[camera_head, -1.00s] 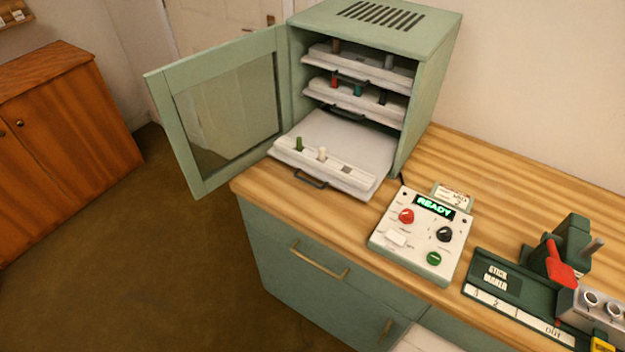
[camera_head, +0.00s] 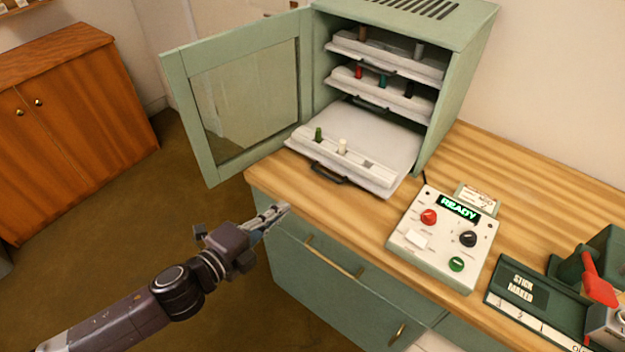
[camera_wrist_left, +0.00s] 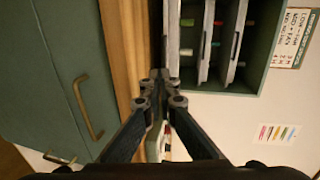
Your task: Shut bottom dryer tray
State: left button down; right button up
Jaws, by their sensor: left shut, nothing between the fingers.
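The green dryer (camera_head: 465,70) stands on the wooden counter with its glazed door (camera_head: 245,95) swung open to the left. Its bottom tray (camera_head: 385,150) is pulled out well past the upper trays, and a green stick (camera_head: 318,134) and a white stick (camera_head: 342,147) stand on it. The tray's dark handle (camera_head: 328,174) faces the front. My left gripper (camera_head: 282,211) is shut and empty, in front of the counter edge, below and left of the handle. In the left wrist view the shut fingertips (camera_wrist_left: 160,76) show near the counter edge. My right gripper is not in view.
The middle tray (camera_head: 395,102) and top tray (camera_head: 390,55) sit inside the dryer with sticks on them. A control box (camera_head: 440,250) reading READY stands right of the dryer. A stick maker (camera_head: 540,300) is farther right. Drawers (camera_head: 340,285) with brass handles lie below the counter.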

pick_arm(q)
jog(key=p, duration=0.3)
send_near(325, 175)
jog(key=x, duration=0.7)
jog(key=shift+f, duration=0.1)
